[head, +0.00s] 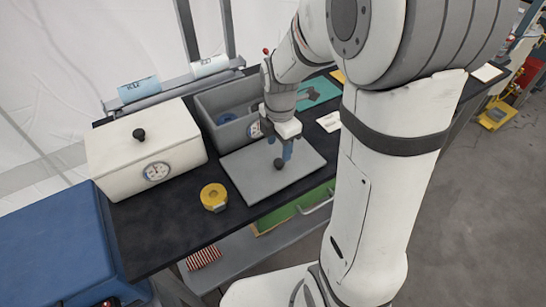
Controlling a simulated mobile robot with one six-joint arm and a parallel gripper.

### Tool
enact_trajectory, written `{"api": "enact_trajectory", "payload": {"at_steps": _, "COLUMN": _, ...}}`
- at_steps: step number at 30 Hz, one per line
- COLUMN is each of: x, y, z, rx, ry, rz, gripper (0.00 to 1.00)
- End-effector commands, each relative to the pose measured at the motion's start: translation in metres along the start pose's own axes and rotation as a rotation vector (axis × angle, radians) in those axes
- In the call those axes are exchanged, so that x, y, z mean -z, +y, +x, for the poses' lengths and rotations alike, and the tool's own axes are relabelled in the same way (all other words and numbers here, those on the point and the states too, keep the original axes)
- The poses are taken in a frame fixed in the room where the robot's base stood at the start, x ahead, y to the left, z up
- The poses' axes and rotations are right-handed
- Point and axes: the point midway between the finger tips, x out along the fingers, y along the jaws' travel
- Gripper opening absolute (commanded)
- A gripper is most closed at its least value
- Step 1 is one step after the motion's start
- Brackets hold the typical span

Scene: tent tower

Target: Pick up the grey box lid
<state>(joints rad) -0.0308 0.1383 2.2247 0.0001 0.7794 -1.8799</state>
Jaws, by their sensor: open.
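The grey box lid (248,180) lies flat on the dark bench top, a square grey plate with a dark round knob (279,164) on it. My gripper (282,155) points down just above the knob, with blue fingers. It is open. The picture is too small to show whether the fingers stand around the knob or only over it.
A closed white box (122,152) with a black knob stands at the left. A yellow roll (213,197) lies close to the lid's left side. A blue case (50,240) is at the front left. Behind the boxes is a rail (174,90) with two rolls.

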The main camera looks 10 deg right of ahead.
Motion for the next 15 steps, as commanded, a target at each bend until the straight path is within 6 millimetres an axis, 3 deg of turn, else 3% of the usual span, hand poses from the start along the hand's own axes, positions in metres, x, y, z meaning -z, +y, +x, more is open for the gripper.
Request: {"api": "enact_trajectory", "payload": {"at_steps": 15, "x": -0.001, "y": -0.001, "z": 0.06, "rx": 0.001, "ry": 0.0, "rz": 0.002, "gripper": 0.54}}
